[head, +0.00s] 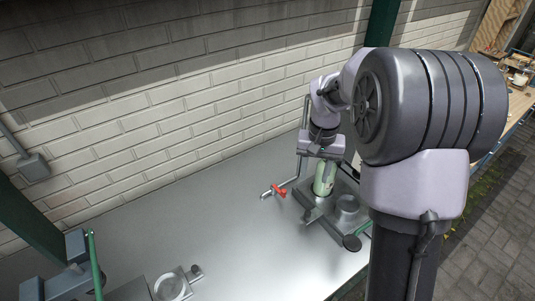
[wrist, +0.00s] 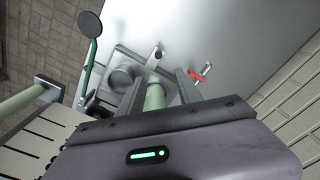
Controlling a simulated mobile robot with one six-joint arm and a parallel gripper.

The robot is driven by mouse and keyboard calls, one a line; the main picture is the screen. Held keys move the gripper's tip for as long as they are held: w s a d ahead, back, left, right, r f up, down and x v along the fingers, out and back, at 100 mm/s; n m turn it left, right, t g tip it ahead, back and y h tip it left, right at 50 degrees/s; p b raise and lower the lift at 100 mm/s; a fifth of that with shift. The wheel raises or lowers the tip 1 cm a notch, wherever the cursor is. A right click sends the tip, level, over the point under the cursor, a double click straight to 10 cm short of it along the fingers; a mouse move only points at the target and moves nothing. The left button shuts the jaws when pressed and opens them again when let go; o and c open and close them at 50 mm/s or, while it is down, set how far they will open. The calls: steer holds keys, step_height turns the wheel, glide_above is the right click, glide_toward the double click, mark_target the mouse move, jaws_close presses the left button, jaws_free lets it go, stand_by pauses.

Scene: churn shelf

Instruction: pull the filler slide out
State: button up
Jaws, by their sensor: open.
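My gripper (wrist: 160,84) is open, with its two grey fingers apart on either side of a pale green cylinder (wrist: 154,97). I cannot tell whether the fingers touch it. In the head view the cylinder (head: 324,179) stands upright below my gripper (head: 322,158), on a grey metal base. A small grey bar with a rounded end (wrist: 155,57) sticks out of this base beyond the fingertips; it also shows in the head view (head: 312,214). It may be the filler slide, but I cannot tell for sure. The cylinder's lower part is partly hidden.
A red-handled tap (head: 279,190) is on a pipe left of the base. A round grey cup (head: 347,205) sits on the base's right part. A dark disc (wrist: 90,23) on a green rod is near the front edge. The metal bench (head: 200,215) is clear in the middle.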

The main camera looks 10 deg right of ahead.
mark_target(308, 212)
steer(key=f+b, duration=0.1)
steer(key=f, duration=0.5)
steer(key=f+b, duration=0.1)
steer(key=f, duration=0.5)
steer(key=f+b, duration=0.1)
steer(key=f, duration=0.5)
steer(key=shift+w+d+f+b, duration=0.15)
steer(key=shift+d+f+b, duration=0.1)
steer(key=shift+b, duration=0.15)
steer(key=shift+r, duration=0.1)
steer(key=shift+c, duration=0.3)
jaws_close()
